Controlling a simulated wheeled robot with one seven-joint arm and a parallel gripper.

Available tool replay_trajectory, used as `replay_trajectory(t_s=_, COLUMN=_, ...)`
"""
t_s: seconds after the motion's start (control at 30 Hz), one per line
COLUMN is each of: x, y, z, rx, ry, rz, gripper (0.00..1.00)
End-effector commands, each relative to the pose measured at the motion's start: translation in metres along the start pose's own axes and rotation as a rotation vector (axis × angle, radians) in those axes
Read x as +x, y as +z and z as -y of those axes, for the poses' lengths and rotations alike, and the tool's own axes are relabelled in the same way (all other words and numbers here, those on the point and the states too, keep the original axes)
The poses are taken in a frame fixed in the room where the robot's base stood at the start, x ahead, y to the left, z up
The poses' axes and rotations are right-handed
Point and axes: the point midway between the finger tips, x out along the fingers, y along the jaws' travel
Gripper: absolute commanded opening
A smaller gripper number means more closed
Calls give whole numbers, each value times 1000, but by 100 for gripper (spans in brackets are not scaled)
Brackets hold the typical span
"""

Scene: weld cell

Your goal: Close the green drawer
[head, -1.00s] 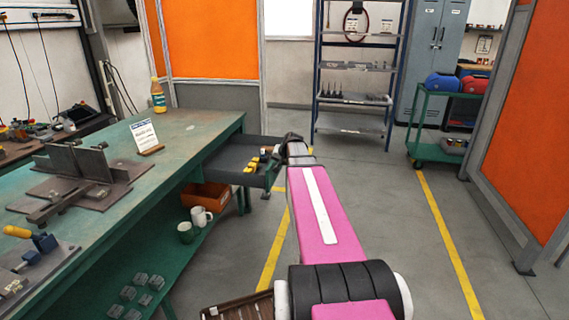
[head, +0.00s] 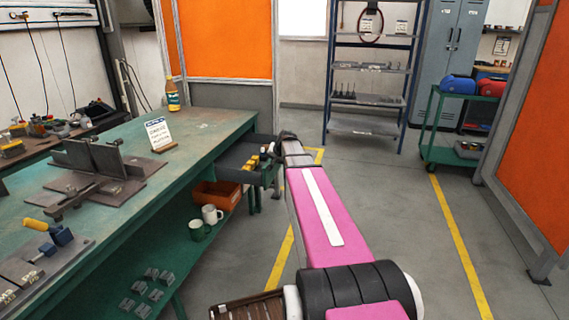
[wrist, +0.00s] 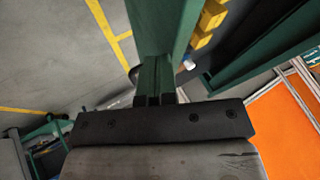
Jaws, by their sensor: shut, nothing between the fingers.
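The green drawer (head: 268,173) juts partly out of the far end of the green workbench in the head view. Its dark tray holds yellow and dark items. In the wrist view its green front panel (wrist: 160,25) runs up from my fingertips. My gripper (wrist: 155,98) is shut and empty, with its fingertips at the drawer front; they seem to touch it, but the exact contact is hard to tell. In the head view my wrist is beside the drawer's outer end and hides part of it, and my fingers are not clear there.
The green workbench (head: 190,150) carries a vise-like fixture, a sign (head: 159,134) and a bottle (head: 173,95). An orange bin (head: 217,195) and mugs sit on its lower shelf. A shelf rack (head: 368,80) and a green cart (head: 455,130) stand behind. The floor to the right is clear.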

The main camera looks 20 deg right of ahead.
Motion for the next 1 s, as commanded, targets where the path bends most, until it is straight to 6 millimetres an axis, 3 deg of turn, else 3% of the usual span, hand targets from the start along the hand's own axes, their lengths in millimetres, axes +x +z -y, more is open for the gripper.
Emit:
replay_trajectory(t_s=0.1, x=19, y=-2, z=33, rx=-4, ry=-2, rz=1, gripper=0)
replay_trajectory(t_s=0.5, x=68, y=-2, z=127, rx=-2, ry=-2, rz=0, gripper=0)
replay_trajectory(t_s=0.7, x=85, y=-1, z=159, rx=-2, ry=-1, rz=0, gripper=0)
replay_trajectory(t_s=1.0, x=97, y=-1, z=182, rx=0, ry=0, rz=0, gripper=0)
